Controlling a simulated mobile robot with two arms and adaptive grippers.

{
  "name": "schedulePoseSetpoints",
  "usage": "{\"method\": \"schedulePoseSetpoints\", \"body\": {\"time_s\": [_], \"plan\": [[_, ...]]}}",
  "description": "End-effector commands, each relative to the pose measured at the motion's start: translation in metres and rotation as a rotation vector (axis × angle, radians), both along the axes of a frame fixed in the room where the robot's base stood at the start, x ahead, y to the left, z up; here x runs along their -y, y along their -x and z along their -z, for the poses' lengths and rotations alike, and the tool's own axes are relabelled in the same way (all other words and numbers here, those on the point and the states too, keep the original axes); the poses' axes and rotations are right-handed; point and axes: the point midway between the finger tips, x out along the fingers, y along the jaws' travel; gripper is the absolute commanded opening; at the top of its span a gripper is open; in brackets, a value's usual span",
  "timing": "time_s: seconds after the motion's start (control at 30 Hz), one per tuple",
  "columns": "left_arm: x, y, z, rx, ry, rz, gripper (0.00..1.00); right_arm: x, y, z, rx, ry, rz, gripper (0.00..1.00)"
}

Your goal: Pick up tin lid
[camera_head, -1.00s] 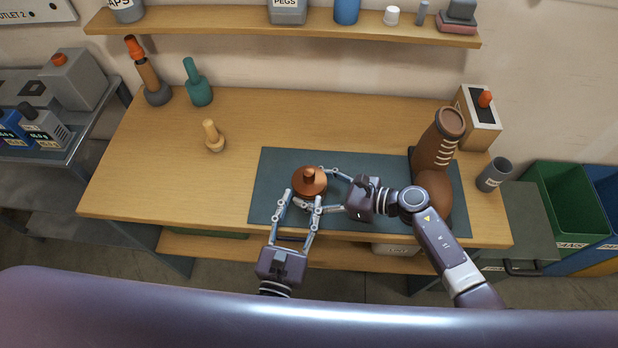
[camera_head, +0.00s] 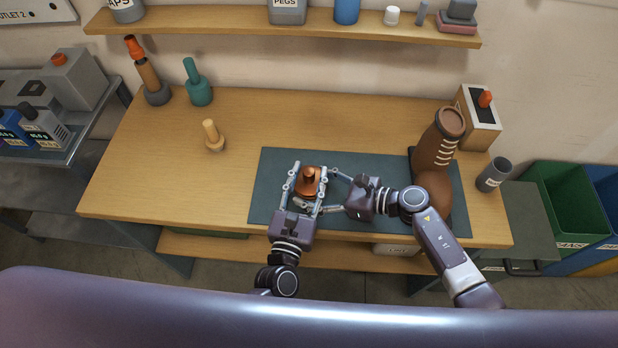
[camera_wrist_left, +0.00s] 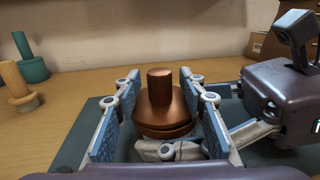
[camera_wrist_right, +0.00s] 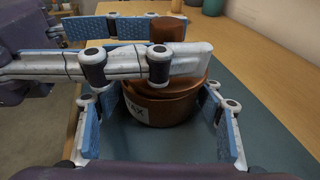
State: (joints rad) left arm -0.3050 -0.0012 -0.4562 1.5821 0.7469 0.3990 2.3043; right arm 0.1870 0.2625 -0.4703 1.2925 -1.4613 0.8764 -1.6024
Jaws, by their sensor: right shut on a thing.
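The copper tin lid (camera_head: 308,178) with its upright knob (camera_wrist_left: 160,88) sits on a round brown tin, partly hidden by my fingers. The tin (camera_wrist_right: 172,112) bears a pale label and stands on the dark mat. My left gripper (camera_head: 308,172) is open, one finger on each side of the lid; the left wrist view shows a gap on the left, and contact on the right is unclear. My right gripper (camera_head: 324,190) is shut on the tin's body from the right. The left gripper's fingers cross above it in the right wrist view.
On the dark mat (camera_head: 272,190), a brown boot (camera_head: 436,150) stands right of my right gripper. A wooden peg-like thing (camera_head: 213,137) and a green bottle-like one (camera_head: 197,85) stand left on the bench (camera_head: 130,180). The bench's middle back is clear.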

Motion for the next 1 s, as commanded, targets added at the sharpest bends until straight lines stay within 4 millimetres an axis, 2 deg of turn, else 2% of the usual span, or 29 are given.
{"method": "schedulePoseSetpoints", "body": {"time_s": [0.07, 0.3, 0.67, 0.93, 1.0], "plan": [[0.0, 0.0, 0.0, 0.0, 0.0, 0.0, 0.27, 0.0, 0.0, -0.001, 0.002, -0.002, 0.0, 0.32], [0.0, 0.0, 0.0, 0.0, -0.001, 0.0, 0.0, 0.0, 0.0, -0.001, 0.002, -0.002, 0.0, 0.32], [0.0, 0.0, -0.007, 0.002, 0.0, -0.002, 0.0, 0.0, 0.0, -0.001, 0.001, -0.002, 0.0, 0.32], [-0.001, 0.001, -0.039, 0.002, 0.005, -0.003, 0.0, 0.0, 0.0, -0.001, 0.001, -0.002, 0.0, 0.32], [-0.003, 0.019, -0.033, -0.003, -0.004, 0.002, 0.0, 0.0, 0.0, -0.001, 0.001, -0.002, 0.0, 0.32]]}}
